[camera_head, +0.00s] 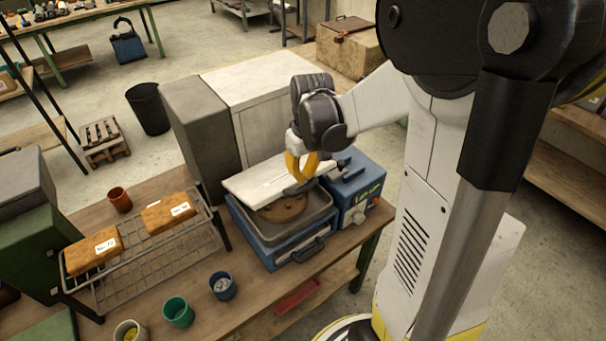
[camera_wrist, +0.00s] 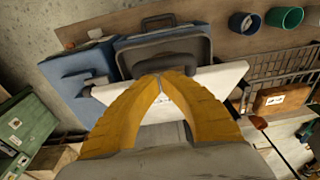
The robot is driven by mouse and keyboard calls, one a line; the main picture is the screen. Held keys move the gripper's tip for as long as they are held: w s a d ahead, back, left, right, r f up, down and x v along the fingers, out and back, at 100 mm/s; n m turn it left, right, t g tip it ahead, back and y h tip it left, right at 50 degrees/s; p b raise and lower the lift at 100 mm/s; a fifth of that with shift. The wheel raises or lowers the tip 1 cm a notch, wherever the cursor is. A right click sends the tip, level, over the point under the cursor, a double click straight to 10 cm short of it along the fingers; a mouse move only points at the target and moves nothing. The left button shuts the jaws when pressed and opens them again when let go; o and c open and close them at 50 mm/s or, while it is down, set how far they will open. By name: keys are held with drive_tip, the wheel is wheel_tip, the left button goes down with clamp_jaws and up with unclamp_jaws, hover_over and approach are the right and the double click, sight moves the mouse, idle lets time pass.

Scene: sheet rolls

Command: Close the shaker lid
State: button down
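The shaker (camera_head: 290,250) is a blue box on the workbench with a grey open-topped tray and a dark front handle; it also shows in the wrist view (camera_wrist: 120,68). A brown round item (camera_head: 283,209) lies inside. The white flat lid (camera_head: 258,181) is raised and tilted over its back part, leaving the front uncovered; it also shows in the wrist view (camera_wrist: 220,82).
A blue device (camera_head: 357,190) stands right of the shaker, and grey cabinets (camera_head: 205,130) stand behind it. A wire rack (camera_head: 150,262) with two labelled brown blocks is at the left. Cups, including a green one (camera_head: 178,311), stand along the bench's front.

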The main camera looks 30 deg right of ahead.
drive_tip(key=s+f+t+b, duration=0.4)
drive_tip(key=s+f+b, duration=0.1)
drive_tip(key=f+b, duration=0.8)
drive_tip(key=shift+s+f, duration=0.2)
drive_tip(key=shift+f, duration=0.5)
drive_tip(key=shift+d, duration=0.1)
